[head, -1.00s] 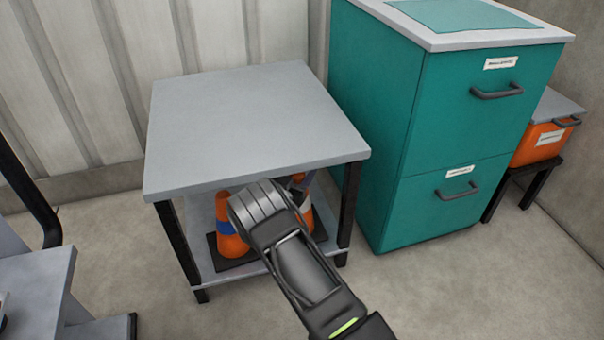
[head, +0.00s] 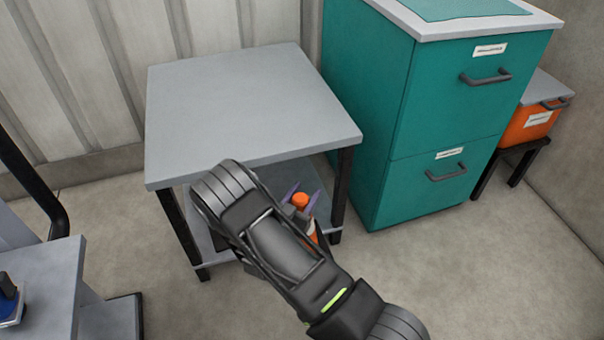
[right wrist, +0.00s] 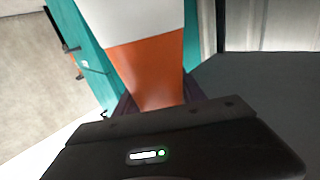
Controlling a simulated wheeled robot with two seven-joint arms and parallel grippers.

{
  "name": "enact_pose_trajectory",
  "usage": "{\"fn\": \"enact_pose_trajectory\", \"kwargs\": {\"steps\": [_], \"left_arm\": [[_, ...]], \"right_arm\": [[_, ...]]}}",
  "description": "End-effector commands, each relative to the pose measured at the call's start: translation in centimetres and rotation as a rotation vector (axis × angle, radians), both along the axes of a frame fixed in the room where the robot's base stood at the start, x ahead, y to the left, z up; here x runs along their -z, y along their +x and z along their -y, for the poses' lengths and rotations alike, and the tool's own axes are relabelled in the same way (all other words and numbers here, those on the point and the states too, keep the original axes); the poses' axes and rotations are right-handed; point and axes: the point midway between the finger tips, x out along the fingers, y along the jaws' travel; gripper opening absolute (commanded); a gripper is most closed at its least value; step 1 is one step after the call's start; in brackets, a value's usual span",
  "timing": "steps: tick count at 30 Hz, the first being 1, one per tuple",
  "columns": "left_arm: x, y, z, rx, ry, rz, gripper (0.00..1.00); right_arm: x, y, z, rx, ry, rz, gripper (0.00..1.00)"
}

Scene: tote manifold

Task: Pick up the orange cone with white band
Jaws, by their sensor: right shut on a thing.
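The orange cone with white band (head: 311,229) shows in part past my right arm, at the front right of the small table's lower shelf (head: 283,178). My right gripper (head: 301,198) is shut on it, with purple-grey fingers on either side of its upper part. In the right wrist view the cone (right wrist: 147,62) fills the upper middle, its white band above an orange section, between the fingers (right wrist: 158,103). My arm hides most of the cone's base, so I cannot tell whether it touches the shelf. My left gripper is not in view.
The grey table top (head: 245,105) overhangs the shelf, with black legs (head: 342,188) at the corners. A teal cabinet (head: 390,130) stands close on the right, with an orange bin (head: 528,122) beyond. A grey bench (head: 50,285) is at left. Floor in front is open.

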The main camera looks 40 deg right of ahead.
Motion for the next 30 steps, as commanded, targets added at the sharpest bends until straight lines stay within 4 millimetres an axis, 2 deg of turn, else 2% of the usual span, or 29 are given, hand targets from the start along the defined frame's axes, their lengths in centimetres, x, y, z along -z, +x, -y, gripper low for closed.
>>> {"fn": "enact_pose_trajectory", "kwargs": {"steps": [6, 30], "left_arm": [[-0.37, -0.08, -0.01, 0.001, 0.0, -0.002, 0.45], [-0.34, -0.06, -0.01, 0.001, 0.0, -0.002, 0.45]], "right_arm": [[-0.15, -1.3, -0.62, 0.0, -0.003, 0.003, 0.0], [-0.12, -1.33, -0.64, 0.001, -0.003, 0.004, 0.0]]}}
